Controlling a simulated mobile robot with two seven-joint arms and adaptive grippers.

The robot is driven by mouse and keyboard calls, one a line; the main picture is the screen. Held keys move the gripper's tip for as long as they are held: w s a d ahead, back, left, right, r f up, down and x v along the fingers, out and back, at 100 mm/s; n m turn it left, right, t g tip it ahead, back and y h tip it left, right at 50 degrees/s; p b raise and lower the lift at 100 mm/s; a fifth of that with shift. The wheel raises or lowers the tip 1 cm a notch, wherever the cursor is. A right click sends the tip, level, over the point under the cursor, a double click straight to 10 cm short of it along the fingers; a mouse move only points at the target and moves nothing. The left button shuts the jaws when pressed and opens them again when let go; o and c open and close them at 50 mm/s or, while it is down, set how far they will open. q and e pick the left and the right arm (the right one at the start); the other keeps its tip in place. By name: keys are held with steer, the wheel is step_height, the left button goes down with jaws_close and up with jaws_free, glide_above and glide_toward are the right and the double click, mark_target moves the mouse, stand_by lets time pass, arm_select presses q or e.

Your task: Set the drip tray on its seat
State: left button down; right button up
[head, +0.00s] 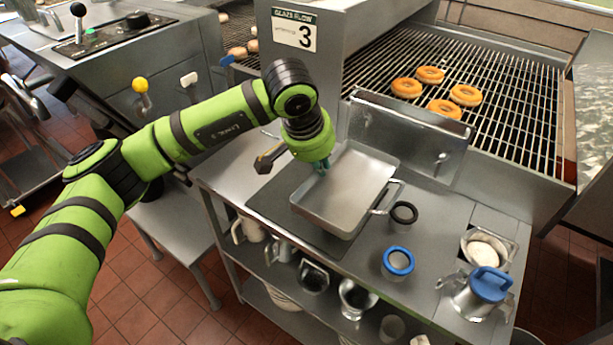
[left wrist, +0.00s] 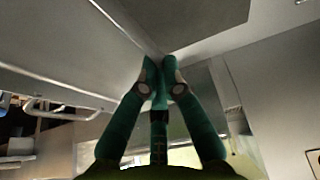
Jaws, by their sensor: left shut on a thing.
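The drip tray (head: 345,190) is a shallow grey metal pan with a wire handle on its right side. It is over the dark grey mat (head: 272,190) on the steel worktop; I cannot tell whether it touches the mat. My left gripper (head: 322,167) is shut on the tray's rim at its far left edge. In the left wrist view, my green fingers (left wrist: 160,68) come together at the edge of the tray (left wrist: 75,45), whose handle shows at left. No clearly marked seat shows. My right gripper is not in view.
A steel splash panel (head: 405,137) stands behind the tray, below the conveyor grate (head: 500,75) with doughnuts. On the worktop right of the tray are a black ring (head: 404,212), a blue ring (head: 398,261), a blue-lidded jug (head: 487,290) and a square container (head: 488,248).

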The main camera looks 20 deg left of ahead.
arm_select(q)
steer(key=w+a+f, duration=0.2)
steer(key=a, duration=0.1)
steer(key=w+a+f+p, duration=0.1)
steer(key=a, duration=0.1)
steer(key=shift+w+a+f, duration=0.1)
steer(key=shift+f, duration=0.2)
step_height(320, 180, down, 4)
steer(key=shift+r+p, duration=0.1)
steer(key=shift+p, duration=0.4)
steer(key=shift+f, duration=0.2)
steer(key=shift+f+b, duration=0.1)
steer(key=shift+b, duration=0.2)
steer(key=c, duration=1.4)
jaws_free()
